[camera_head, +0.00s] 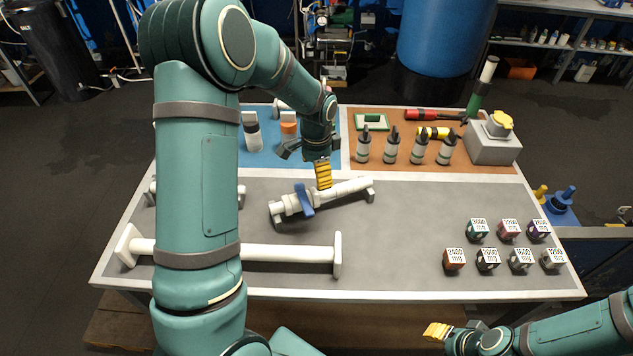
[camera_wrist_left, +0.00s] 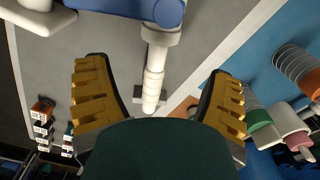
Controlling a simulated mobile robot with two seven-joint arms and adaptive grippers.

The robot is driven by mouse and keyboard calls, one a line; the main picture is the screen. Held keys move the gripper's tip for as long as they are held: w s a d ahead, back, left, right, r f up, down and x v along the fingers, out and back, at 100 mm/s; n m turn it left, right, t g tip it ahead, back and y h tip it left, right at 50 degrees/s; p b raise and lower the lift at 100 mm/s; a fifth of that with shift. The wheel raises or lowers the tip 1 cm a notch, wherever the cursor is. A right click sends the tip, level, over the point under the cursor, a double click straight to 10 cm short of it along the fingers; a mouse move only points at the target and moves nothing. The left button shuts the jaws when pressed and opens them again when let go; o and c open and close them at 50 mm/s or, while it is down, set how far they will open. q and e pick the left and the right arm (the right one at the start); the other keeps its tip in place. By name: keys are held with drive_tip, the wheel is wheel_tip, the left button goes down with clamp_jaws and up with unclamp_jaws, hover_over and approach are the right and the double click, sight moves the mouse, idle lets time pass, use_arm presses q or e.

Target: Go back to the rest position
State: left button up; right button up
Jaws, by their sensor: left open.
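My left gripper (camera_head: 322,172) hangs over the middle of the table, its yellow finger pads pointing down. It is just above the white pipe with a blue valve handle (camera_head: 303,199). In the left wrist view the two yellow-padded fingers (camera_wrist_left: 158,85) are spread wide with nothing between them. The white pipe (camera_wrist_left: 155,75) lies below on the grey surface, apart from the fingers. My right gripper (camera_head: 438,331) is at the lower right, off the table's front edge, with its yellow pads showing. I cannot tell whether it is open.
A long white pipe (camera_head: 285,253) lies along the front left. Several labelled cubes (camera_head: 488,259) stand at the right. Several dark-topped bottles (camera_head: 391,147) and a grey box with a yellow top (camera_head: 493,140) stand on the brown mat. The grey middle right is clear.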

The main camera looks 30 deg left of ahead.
use_arm(q)
drive_tip(key=shift+r, duration=0.95)
